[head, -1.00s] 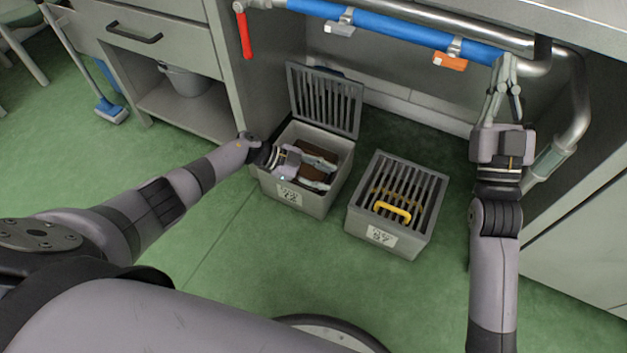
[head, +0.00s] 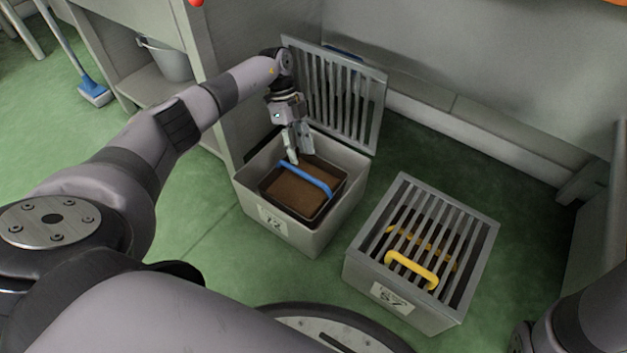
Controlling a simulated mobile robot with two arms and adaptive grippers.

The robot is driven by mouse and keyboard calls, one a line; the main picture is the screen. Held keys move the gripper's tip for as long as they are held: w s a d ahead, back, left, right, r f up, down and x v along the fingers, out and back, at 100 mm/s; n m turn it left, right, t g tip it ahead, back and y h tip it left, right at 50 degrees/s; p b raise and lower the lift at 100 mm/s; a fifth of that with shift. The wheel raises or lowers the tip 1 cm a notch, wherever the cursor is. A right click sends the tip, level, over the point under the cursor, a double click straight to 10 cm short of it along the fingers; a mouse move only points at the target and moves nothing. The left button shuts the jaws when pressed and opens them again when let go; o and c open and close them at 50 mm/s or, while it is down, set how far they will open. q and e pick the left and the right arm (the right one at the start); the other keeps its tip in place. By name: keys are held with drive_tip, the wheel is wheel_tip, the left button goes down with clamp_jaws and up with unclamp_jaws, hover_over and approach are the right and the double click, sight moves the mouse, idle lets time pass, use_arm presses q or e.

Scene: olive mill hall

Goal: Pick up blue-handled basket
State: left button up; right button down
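The blue-handled basket (head: 290,191) is a dark, shallow, brown-floored basket inside the open grey box (head: 313,237) marked 72. Its blue handle (head: 306,178) stands up across it. My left gripper (head: 300,160) points down over the basket's far side, close to the far left end of the handle. Its two fingers look apart with nothing between them; whether a fingertip touches the handle I cannot tell. My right gripper is out of view; only part of my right arm shows at the lower right.
The box's barred lid (head: 338,95) stands open behind it. A cabinet with a bucket (head: 166,60) stands left. Green floor is clear between wall and boxes.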

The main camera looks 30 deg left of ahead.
sight(303, 172)
use_arm(q)
drive_tip(key=b+x, duration=0.1)
drive_tip(key=x, duration=0.1)
drive_tip(key=b+x, duration=0.4)
drive_tip(key=shift+s+a+f, duration=0.15)
drive_tip(key=shift+s, duration=0.3)
drive_tip(key=shift+s+d+f+b, duration=0.1)
drive_tip(key=shift+d+f+b, duration=0.15)
drive_tip(key=shift+f+b, duration=0.3)
drive_tip(key=shift+r, duration=0.15)
drive_tip(key=shift+f+p, duration=0.25)
drive_tip(key=shift+p, duration=0.1)
drive_tip(key=shift+c, duration=0.5)
